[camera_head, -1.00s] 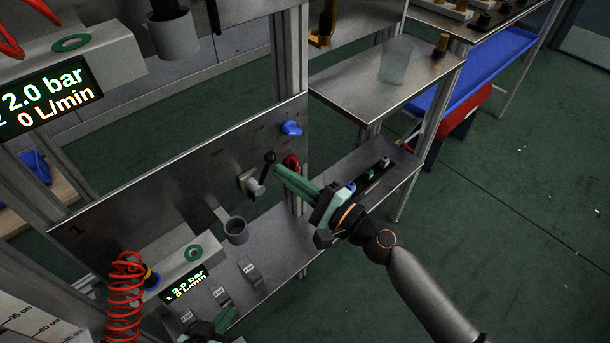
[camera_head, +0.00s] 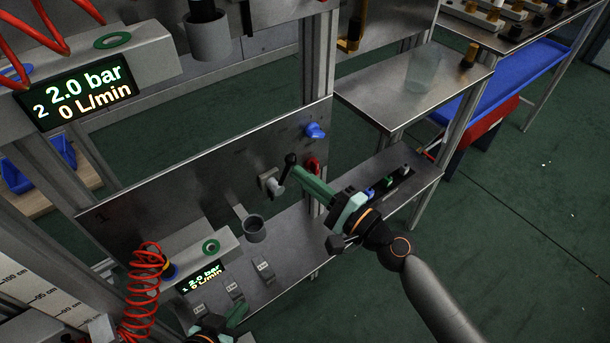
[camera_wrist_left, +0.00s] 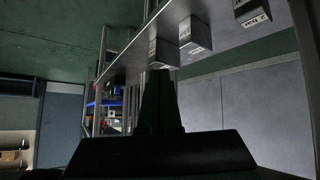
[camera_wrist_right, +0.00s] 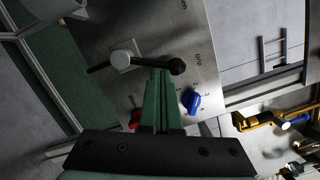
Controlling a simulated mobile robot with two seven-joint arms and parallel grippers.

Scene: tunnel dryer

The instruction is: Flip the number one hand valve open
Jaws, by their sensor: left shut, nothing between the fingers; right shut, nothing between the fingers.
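The number one panel (camera_head: 130,205) stands upright, marked "1" at its left. Its hand valve has a pale hub (camera_head: 269,182) and a black lever with a ball end (camera_head: 290,160). In the right wrist view the lever's ball (camera_wrist_right: 177,66) lies right of the white hub (camera_wrist_right: 121,58). My right gripper (camera_head: 297,171) is shut, its green tips at the ball end; I cannot tell if they touch. The tips also show in the right wrist view (camera_wrist_right: 161,76). My left gripper (camera_head: 238,314) is shut and empty, low by the bench's labelled blocks.
A blue knob (camera_head: 315,131) and a red knob (camera_head: 313,165) sit right of the lever. A grey cup (camera_head: 254,230) and a small display (camera_head: 202,278) are below. A red coiled hose (camera_head: 145,285) hangs at left. Labelled blocks (camera_wrist_left: 196,35) stand on the bench.

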